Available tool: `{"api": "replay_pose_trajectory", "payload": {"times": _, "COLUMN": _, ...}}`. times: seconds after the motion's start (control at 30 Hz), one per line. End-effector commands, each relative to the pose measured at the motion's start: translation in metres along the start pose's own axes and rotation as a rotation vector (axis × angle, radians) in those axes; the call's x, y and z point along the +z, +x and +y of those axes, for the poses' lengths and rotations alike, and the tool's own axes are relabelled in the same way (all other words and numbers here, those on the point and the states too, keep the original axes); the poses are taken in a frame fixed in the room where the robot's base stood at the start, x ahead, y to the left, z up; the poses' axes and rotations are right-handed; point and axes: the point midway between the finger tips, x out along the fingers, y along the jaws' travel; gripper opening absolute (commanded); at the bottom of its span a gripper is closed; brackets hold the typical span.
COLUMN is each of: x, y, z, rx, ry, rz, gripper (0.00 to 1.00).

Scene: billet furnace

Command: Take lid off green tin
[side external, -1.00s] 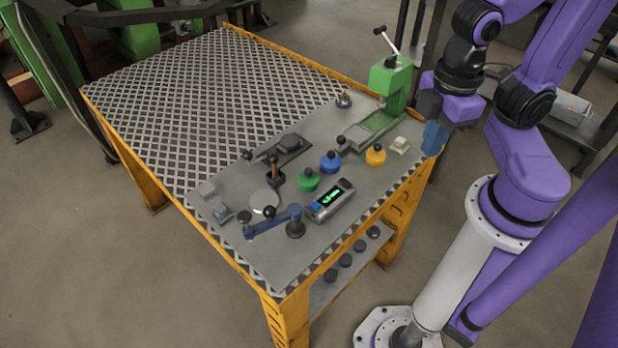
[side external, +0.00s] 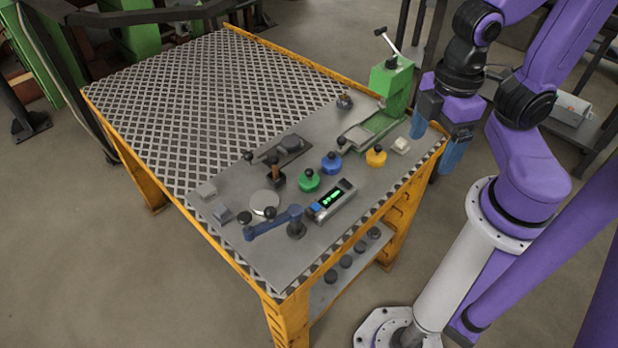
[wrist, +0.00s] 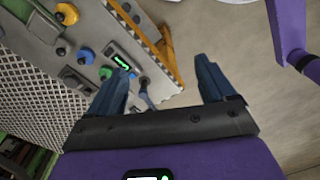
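The green tin (side external: 309,182) stands upright on the grey plate of the table, with a dark knobbed lid on top. It sits left of the blue tin (side external: 331,163) and the yellow tin (side external: 376,156). In the wrist view the green tin (wrist: 106,73) shows at upper left, beyond my fingers. My gripper (side external: 436,143) is at the table's right edge, well to the right of the green tin. Its two blue fingers are spread apart with nothing between them; the wrist view also shows my gripper (wrist: 163,80) wide and empty.
A green press (side external: 392,85) with a lever stands at the back right. A display box (side external: 331,201) and a blue crank arm (side external: 272,223) lie in front of the green tin. A dark-knobbed upright (side external: 276,175) stands left of it. The mesh tabletop (side external: 210,105) is clear.

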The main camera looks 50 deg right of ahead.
Motion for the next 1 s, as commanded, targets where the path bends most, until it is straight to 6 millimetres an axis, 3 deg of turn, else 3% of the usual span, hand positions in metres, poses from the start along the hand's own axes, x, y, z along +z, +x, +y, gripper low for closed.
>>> {"api": "replay_pose_trajectory", "payload": {"times": 0.3, "x": -0.001, "y": 0.0, "z": 0.001, "rx": 0.0, "ry": -0.002, "rz": 0.0, "gripper": 0.88}}
{"api": "replay_pose_trajectory", "payload": {"times": 0.47, "x": -0.017, "y": 0.002, "z": 0.013, "rx": 0.001, "ry": -0.045, "rz": -0.005, "gripper": 0.88}}
{"api": "replay_pose_trajectory", "payload": {"times": 0.77, "x": -0.079, "y": 0.017, "z": 0.073, "rx": 0.003, "ry": -0.249, "rz": -0.016, "gripper": 0.88}}
{"api": "replay_pose_trajectory", "payload": {"times": 1.0, "x": -0.116, "y": 0.039, "z": 0.133, "rx": -0.002, "ry": -0.423, "rz": -0.026, "gripper": 0.88}}
